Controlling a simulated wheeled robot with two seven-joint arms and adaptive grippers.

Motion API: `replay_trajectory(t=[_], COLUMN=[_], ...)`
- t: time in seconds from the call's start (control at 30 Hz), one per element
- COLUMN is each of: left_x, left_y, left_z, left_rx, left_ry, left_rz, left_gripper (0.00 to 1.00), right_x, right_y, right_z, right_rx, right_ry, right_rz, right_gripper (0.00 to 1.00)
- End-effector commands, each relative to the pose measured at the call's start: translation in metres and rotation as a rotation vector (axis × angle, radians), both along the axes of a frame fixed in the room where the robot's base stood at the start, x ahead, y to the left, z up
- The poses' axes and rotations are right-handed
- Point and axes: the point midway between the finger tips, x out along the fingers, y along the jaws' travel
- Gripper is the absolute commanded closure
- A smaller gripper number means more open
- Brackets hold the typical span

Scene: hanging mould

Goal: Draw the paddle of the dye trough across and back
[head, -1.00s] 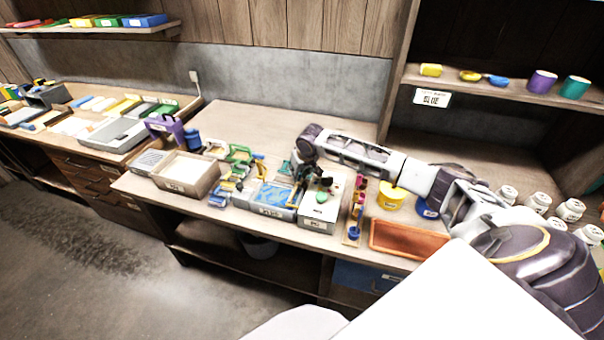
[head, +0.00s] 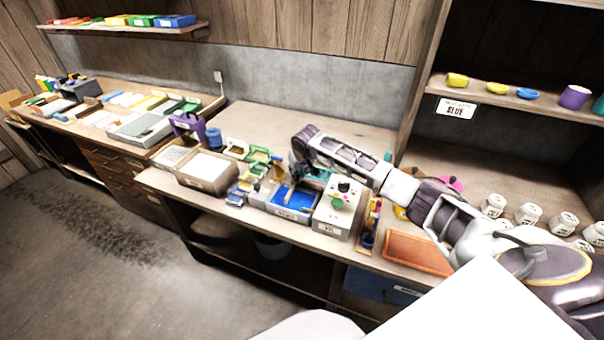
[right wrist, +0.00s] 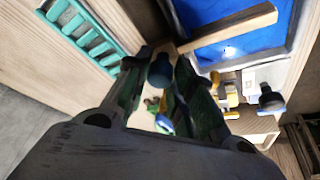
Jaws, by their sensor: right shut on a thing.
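The dye trough (head: 297,201) is a grey tray of blue dye on the bench, left of a white box with knobs; its blue inside also shows in the right wrist view (right wrist: 235,48). The paddle (head: 288,196) is a wooden bar lying across the blue at the trough's left part; it also shows in the right wrist view (right wrist: 235,27). My right gripper (head: 295,180) is over the trough's left part. In the right wrist view its fingers are closed round a dark knob (right wrist: 160,70) at the paddle's end. My left gripper is not in view.
The white box (head: 338,212) stands close on the trough's right. A teal rack (right wrist: 85,35) lies beside the trough. A cream tray (head: 207,170), small coloured items and a purple holder (head: 187,127) are to the left. An orange tray (head: 418,252) is at the right front.

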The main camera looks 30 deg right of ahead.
Motion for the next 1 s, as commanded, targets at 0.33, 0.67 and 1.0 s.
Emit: replay_trajectory(t=[0.33,0.67,1.0], left_x=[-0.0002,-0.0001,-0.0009], left_y=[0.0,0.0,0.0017], left_z=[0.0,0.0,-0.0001], left_rx=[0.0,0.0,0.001], left_ry=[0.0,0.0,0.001], left_rz=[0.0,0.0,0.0], left_gripper=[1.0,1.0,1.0], right_x=[0.0039,0.0028,0.001], right_y=[0.0028,0.0027,0.0022], right_z=[0.0022,0.0011,0.0041], right_rx=[0.003,0.002,0.002], right_ry=[-0.009,-0.006,-0.004], right_rz=[0.002,0.001,0.001], right_gripper=[1.0,0.55,0.55])
